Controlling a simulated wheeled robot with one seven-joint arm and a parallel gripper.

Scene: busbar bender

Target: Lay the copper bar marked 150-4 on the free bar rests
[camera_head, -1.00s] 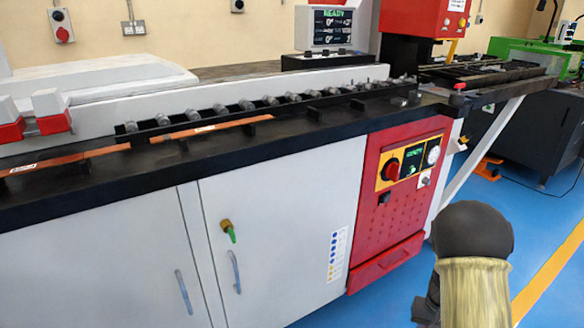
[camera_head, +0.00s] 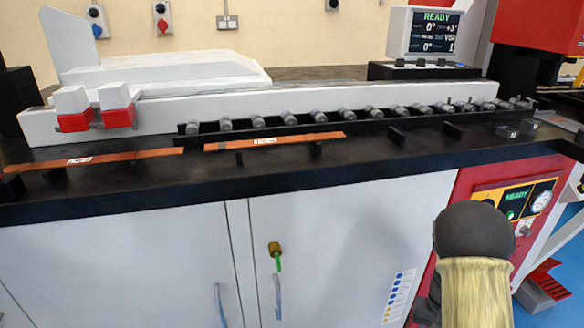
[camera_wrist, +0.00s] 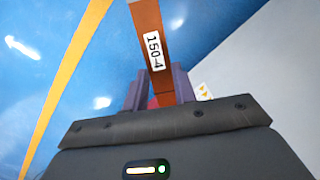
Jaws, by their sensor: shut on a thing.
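In the wrist view my gripper (camera_wrist: 159,88) is shut on a copper bar (camera_wrist: 147,18). The bar's white label reads 150-4, and its far end runs out of the picture. Blue floor and a pale surface show beyond it. In the head view the free bar rests, small black blocks (camera_head: 398,136) and (camera_head: 452,130), stand on the black bench top right of the laid bars. My gripper and the held bar are out of the head view.
Two labelled copper bars, one at left (camera_head: 95,159) and one in the middle (camera_head: 275,141), lie on other rests. A row of grey rollers (camera_head: 342,117) runs behind. The red control panel (camera_head: 500,200) is at right. Cabinet doors (camera_head: 340,235) face me.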

